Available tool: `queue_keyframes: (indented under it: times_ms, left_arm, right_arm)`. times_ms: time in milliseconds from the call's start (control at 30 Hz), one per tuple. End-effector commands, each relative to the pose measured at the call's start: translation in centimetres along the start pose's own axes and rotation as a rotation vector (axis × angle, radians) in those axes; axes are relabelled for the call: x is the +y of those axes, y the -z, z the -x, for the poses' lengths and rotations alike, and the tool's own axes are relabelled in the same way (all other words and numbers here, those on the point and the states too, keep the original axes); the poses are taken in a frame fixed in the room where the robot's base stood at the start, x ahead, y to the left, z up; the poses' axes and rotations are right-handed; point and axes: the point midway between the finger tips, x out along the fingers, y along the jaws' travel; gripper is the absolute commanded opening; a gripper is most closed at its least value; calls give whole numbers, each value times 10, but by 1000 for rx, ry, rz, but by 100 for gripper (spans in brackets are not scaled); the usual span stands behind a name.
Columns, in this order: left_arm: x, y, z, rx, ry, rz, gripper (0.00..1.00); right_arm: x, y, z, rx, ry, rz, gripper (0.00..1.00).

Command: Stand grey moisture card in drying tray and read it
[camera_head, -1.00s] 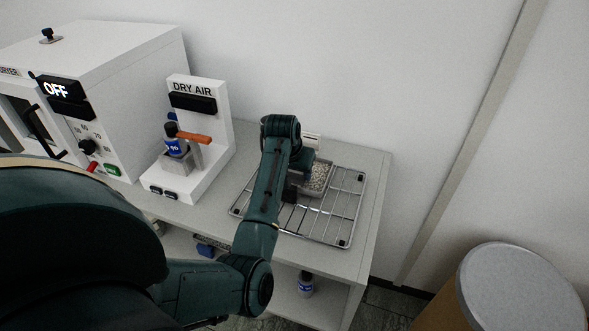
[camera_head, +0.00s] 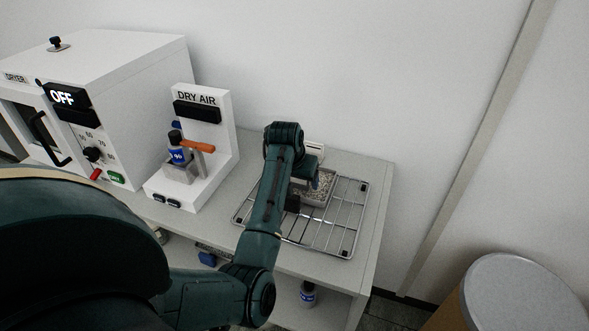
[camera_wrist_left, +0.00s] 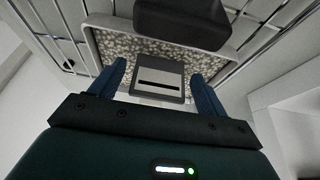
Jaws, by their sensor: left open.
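The drying tray (camera_head: 330,194), filled with pale speckled pellets, sits on a wire rack; it also shows in the left wrist view (camera_wrist_left: 112,46). A small grey-white square piece with a dark line (camera_wrist_left: 158,80), seemingly the moisture card, is at the tray in the left wrist view. My left gripper (camera_wrist_left: 158,72) is open, with one blue finger on each side of this piece and visible gaps to both. In the head view, my left gripper (camera_head: 314,181) is over the tray and partly hidden by my arm. My right gripper is not in view.
A wire rack (camera_head: 345,225) lies on the bench (camera_head: 375,190). A white block (camera_head: 315,149) shows behind my wrist. A drum (camera_head: 515,290) stands right.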

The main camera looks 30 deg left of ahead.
Motion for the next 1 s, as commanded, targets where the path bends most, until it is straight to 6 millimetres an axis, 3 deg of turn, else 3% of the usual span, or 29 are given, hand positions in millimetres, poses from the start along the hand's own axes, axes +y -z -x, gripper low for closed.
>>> queue_keyframes:
  times_ms: [300, 500, 700, 1000]
  left_arm:
    - [0, 0, 66, 5, 0, 0, 76]
    - [0, 0, 100, 3, 0, 0, 76]
    - [0, 0, 113, 0, 0, -1, 76]
    - [0, -1, 114, -1, 0, 0, 76]
  right_arm:
    - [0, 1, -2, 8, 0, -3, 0]
    - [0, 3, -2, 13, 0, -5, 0]
    - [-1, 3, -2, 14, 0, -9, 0]
    - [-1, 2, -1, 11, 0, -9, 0]
